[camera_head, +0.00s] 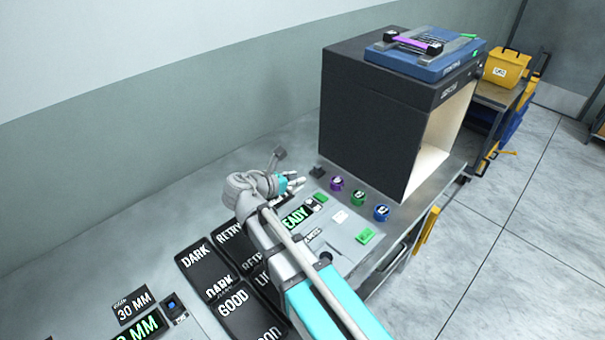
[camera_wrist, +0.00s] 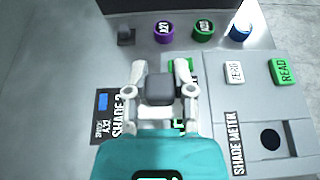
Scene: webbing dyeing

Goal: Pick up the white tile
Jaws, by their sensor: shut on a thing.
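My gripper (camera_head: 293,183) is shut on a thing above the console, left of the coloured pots. It also shows in the wrist view (camera_wrist: 162,72), its two pale fingers on either side of a dark grey block. The fingers and this block hide most of what is held. I cannot make out the white tile clearly; the held thing fits it only by its place between the pale fingers.
Purple (camera_head: 337,184), green (camera_head: 358,198) and blue (camera_head: 381,212) pots stand before the dark booth (camera_head: 365,110). A white ZERO key (camera_wrist: 234,72), a green READ key (camera_wrist: 283,72) and a round dark hole (camera_wrist: 270,139) are at right. Dark label plates (camera_head: 200,262) lie at left.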

